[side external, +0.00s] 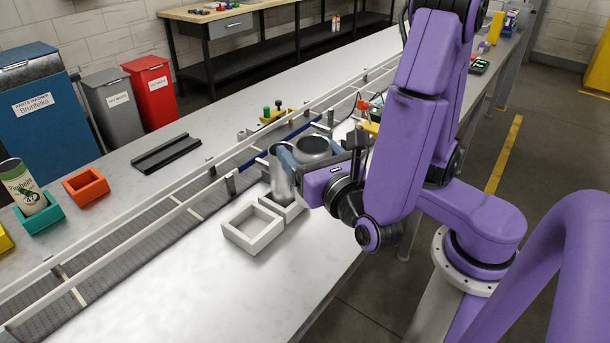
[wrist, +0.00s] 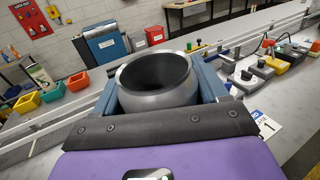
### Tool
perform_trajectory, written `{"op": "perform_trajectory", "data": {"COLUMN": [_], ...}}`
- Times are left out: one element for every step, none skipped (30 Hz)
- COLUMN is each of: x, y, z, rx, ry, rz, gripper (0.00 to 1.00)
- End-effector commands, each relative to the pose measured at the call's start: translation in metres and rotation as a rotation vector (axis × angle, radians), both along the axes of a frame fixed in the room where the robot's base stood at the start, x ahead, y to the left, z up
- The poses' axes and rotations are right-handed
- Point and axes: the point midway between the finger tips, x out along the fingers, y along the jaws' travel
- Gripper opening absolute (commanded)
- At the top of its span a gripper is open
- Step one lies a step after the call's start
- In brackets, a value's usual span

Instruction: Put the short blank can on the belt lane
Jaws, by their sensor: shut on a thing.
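The short blank can (side external: 313,146) is a wide silver cylinder with a dark open top. In the wrist view the can (wrist: 158,92) sits upright between the blue-grey jaws. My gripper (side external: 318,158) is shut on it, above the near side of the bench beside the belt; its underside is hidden. The belt lane (side external: 120,237) is a long grey conveyor between pale rails, just beyond the can in the side view. A taller silver can (side external: 280,178) stands in front of my gripper, apparently in a white square holder (side external: 293,211).
An empty white square holder (side external: 252,229) lies near the taller can. Beyond the belt are a green holder (side external: 39,219) with a printed can, an orange holder (side external: 86,186) and a black tray (side external: 167,153). The near bench front (side external: 205,300) is clear. Rails edge the belt.

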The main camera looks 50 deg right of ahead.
Motion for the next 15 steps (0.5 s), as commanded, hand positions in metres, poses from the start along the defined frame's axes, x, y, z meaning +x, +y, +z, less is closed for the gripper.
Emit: {"op": "perform_trajectory", "data": {"x": [0.006,0.011,0.019,0.025,0.032,0.042,0.05,0.058,0.068,0.076,0.083,0.093,0.099,0.106,0.114], "y": [0.001,0.002,0.004,0.005,0.007,0.009,0.01,0.012,0.013,0.013,0.014,0.014,0.014,0.014,0.013], "z": [-0.002,-0.003,-0.004,-0.005,-0.007,-0.008,-0.009,-0.009,-0.01,-0.01,-0.009,-0.009,-0.009,-0.008,-0.007], "rx": [-0.002,-0.002,-0.002,-0.001,-0.001,-0.001,-0.001,-0.001,-0.001,-0.001,0.0,0.001,0.0,0.0,0.001], "ry": [0.001,0.001,0.001,0.0,0.0,0.0,0.0,0.0,0.001,0.0,0.0,0.0,0.0,0.001,-0.001], "rz": [0.005,0.012,0.021,0.032,0.041,0.059,0.071,0.086,0.103,0.117,0.128,0.146,0.158,0.17,0.185], "gripper": [0.45,0.45,0.45,0.45,0.45,0.45,0.45,0.45,0.45,0.45,0.45,0.45,0.45,0.45,0.45]}}
